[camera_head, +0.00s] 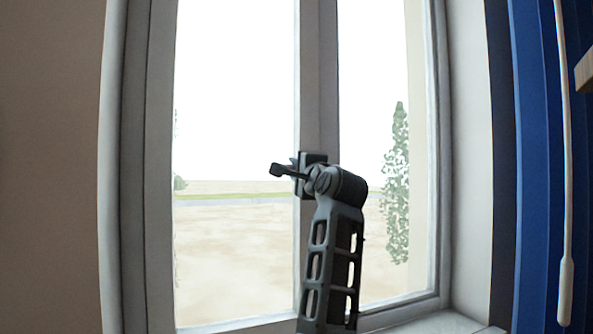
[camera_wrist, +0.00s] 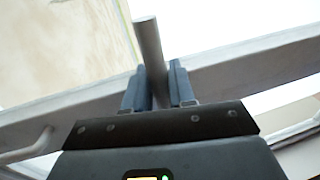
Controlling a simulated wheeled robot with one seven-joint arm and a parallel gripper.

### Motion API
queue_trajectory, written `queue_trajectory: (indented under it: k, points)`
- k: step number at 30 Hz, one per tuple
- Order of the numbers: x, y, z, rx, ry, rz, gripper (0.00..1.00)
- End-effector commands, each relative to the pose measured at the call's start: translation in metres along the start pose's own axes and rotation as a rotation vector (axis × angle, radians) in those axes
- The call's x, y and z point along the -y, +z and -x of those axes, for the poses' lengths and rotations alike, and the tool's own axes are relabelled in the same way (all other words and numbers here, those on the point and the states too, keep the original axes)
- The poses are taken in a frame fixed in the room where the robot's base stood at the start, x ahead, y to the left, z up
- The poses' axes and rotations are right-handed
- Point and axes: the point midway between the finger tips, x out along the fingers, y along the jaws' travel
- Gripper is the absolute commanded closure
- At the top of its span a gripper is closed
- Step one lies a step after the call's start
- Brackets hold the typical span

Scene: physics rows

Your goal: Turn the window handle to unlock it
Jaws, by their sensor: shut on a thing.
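The window handle (camera_head: 280,169) is a dark lever on the central upright of the window frame. In the head view its free end points left, close to horizontal. My gripper (camera_head: 309,172) is at the handle, and my wrist hides part of the handle's base. In the wrist view the handle (camera_wrist: 149,42) is a grey bar running between the two blue-grey fingers of my gripper (camera_wrist: 158,88). The fingers are closed on it, and its end sticks out beyond them.
The window frame (camera_head: 319,80) has glass panes on both sides of the central upright, and both look closed. A white sill (camera_head: 440,322) lies below. A blue curtain (camera_head: 533,170) and a white hanging rod (camera_head: 566,200) are at the right. A beige wall (camera_head: 50,170) is at the left.

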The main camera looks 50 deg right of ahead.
Motion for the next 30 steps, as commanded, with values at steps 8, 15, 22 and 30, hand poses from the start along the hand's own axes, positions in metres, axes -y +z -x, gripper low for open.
queue_trajectory:
  k: [8, 15, 22, 30]
  points:
    - [0.0, -0.004, 0.0, -0.007, -0.001, -0.002, 0.75]
    - [0.0, -0.002, 0.0, -0.004, -0.001, -0.001, 0.57]
    - [-0.001, -0.001, 0.003, -0.002, -0.001, -0.001, 0.57]
    - [-0.002, -0.001, 0.042, -0.003, -0.003, -0.001, 0.57]
